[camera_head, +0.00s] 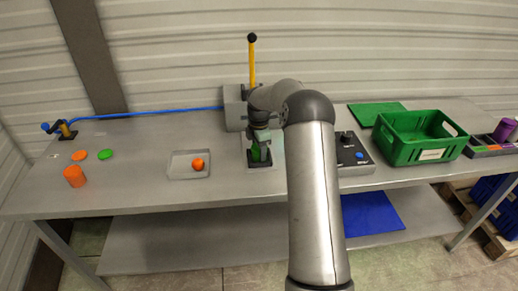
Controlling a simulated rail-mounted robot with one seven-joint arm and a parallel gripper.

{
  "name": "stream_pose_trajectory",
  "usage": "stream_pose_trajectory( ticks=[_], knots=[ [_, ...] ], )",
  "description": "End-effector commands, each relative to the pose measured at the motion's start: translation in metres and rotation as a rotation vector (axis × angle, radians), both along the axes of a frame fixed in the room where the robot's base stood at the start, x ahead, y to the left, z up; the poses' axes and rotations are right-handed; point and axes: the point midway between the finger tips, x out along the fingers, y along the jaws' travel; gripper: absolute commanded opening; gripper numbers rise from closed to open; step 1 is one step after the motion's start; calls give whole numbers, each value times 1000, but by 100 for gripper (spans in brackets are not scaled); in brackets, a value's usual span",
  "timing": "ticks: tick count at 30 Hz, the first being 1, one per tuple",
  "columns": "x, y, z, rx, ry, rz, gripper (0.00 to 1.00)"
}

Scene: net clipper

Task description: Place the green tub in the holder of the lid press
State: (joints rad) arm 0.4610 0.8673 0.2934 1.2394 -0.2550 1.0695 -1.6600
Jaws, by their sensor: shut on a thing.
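The green tub (256,153) is upright below my gripper (259,146), which is shut on it. The tub is at the dark holder (259,164) of the lid press. It appears to be in or just above the holder; I cannot tell whether it rests on the bottom. The lid press (234,108) is a grey block with an upright yellow lever and black knob. My arm hides part of the press and the area to its right.
To the left are a shallow tray (182,172) with an orange item (198,163), an orange tub (74,176), an orange lid (79,155) and a green lid (105,154). To the right are a control box (352,150) and a green crate (392,149). The table's left front is clear.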

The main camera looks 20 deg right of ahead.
Motion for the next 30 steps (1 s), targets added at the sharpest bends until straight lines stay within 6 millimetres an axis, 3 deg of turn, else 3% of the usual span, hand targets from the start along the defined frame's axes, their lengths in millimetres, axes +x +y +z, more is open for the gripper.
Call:
stream_pose_trajectory(
  ticks=[1, 2, 4, 12, 17, 30],
  knots=[
    [0, 0, -3, 0, 1, 0, 31],
    [0, 0, -2, 0, 1, 0, 58],
    [0, 0, -2, 0, 1, 0, 74],
    [0, 0, -1, 0, 1, 0, 74],
    [1, 0, 12, -1, -2, 0, 74],
    [1, 0, 100, 0, -3, 0, 74]
  ],
)
